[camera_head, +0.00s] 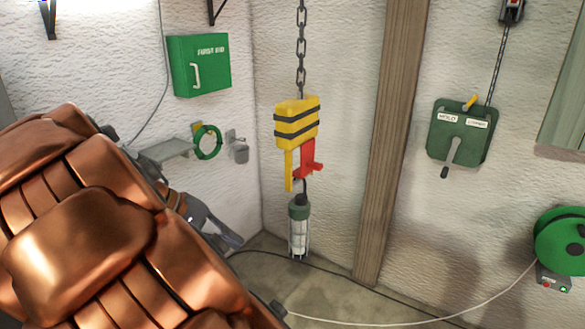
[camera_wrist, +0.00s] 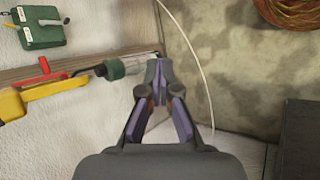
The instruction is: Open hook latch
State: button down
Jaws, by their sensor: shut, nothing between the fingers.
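A yellow hook block with black stripes (camera_head: 297,122) hangs from a chain. Its yellow hook shank (camera_head: 289,170) points down, and a red latch (camera_head: 309,160) sits at its right side. A caged work lamp with a green top (camera_head: 299,228) hangs below them. In the wrist view, the yellow hook (camera_wrist: 12,104), red latch (camera_wrist: 42,73) and lamp (camera_wrist: 128,66) lie to the left. My gripper (camera_wrist: 157,72) is shut and empty; its tips overlap the lamp's end in the picture, and contact cannot be told. In the head view, my gripper (camera_head: 232,240) is left of the lamp, partly hidden by my arm.
A wooden post (camera_head: 388,150) stands right of the hook. A green winch box with a lever (camera_head: 461,133) is on the right wall, a green reel (camera_head: 562,240) lower right. Cables cross the floor.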

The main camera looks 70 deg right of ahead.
jog(key=w+d+r+m+g+h+b, duration=0.1)
jog(key=w+d+r+m+g, duration=0.15)
jog(key=d, duration=0.35)
jog(key=w+d+r+m+g+h+b, duration=0.1)
jog(key=d+r+g, duration=0.15)
jog(key=d, duration=0.35)
jog(key=m+g+h, duration=0.2)
jog(key=g, duration=0.1)
send_near(294, 171)
jog(key=w, duration=0.1)
jog(key=w+r, duration=0.1)
jog(key=w+d+r, duration=0.1)
jog(key=w, duration=0.1)
jog(key=shift+b, duration=0.35)
jog(key=shift+s, duration=0.1)
jog(key=shift+s+a+p+x, duration=0.1)
jog(key=shift+s+a+x, duration=0.25)
jog(key=shift+x, duration=1.7)
jog(key=shift+s+a+p+x, duration=0.2)
jog(key=shift+a+x, duration=0.25)
jog(key=shift+x, duration=1.65)
jog(key=shift+s+a+p+x, duration=0.1)
jog(key=shift+s+a+x, duration=0.3)
jog(key=shift+x, duration=1.65)
